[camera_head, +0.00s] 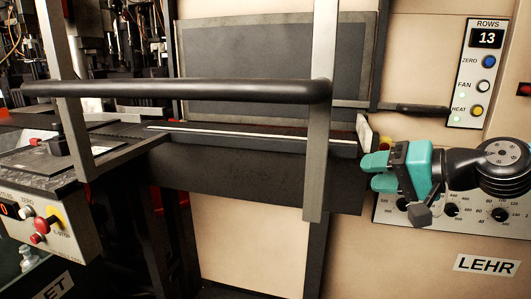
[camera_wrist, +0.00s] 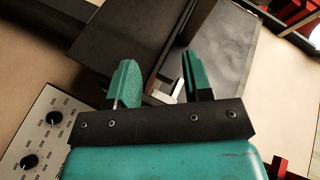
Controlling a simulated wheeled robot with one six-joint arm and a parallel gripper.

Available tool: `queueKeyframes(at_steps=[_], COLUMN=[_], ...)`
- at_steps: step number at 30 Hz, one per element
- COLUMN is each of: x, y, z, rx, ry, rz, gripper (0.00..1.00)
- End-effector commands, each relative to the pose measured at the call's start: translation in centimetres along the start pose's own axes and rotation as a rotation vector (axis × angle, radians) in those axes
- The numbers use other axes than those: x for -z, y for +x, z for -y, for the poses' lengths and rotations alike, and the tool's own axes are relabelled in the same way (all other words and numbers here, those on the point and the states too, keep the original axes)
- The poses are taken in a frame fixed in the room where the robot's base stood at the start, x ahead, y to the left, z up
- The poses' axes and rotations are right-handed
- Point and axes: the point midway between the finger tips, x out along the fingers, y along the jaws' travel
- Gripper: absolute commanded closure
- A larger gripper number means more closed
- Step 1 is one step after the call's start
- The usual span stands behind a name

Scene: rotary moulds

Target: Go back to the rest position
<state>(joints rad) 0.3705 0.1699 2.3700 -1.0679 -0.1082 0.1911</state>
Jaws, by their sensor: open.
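My gripper (camera_head: 374,172) is at the right of the head view, in front of the cream LEHR machine front and pointing left. In the wrist view my gripper (camera_wrist: 157,80) is also open, with a dark shelf or belt surface beyond the fingertips. My arm reaches in from the right edge of the head view. The fingertips are close to the right end of the dark conveyor ledge (camera_head: 270,172); I cannot tell whether they touch it.
A black handrail (camera_head: 180,90) on grey posts crosses in front of the ledge. A ROWS panel (camera_head: 474,75) reads 13. A dial panel (camera_head: 390,212) lies behind my gripper. A control box (camera_head: 45,222) with a red stop button stands at left. Cream panel below the ledge is clear.

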Motion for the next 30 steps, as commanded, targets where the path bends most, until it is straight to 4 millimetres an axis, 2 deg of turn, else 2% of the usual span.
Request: queueKeyframes(at_steps=[1, 3, 6, 9, 12, 16, 26, 30], x=[-3.7, -8.3, -13.5, -17.3, -20.2, -23.0, -19.3, -17.3], y=[0.6, 0.5, -0.9, -2.9, -5.3, -8.6, -11.3, -12.7], z=[1.6, 2.5, 3.0, 3.0, 2.8, 2.2, 8.5, 12.0], rx=[-0.034, -0.097, -0.178, -0.249, -0.313, -0.391, -0.400, -0.399], ry=[-0.093, -0.206, -0.346, -0.458, -0.554, -0.659, -0.652, -0.652], rz=[0.127, 0.290, 0.486, 0.641, 0.770, 0.915, 0.921, 0.920], gripper=[0.54, 0.54, 0.54, 0.54, 0.54, 0.54, 0.54, 0.54])
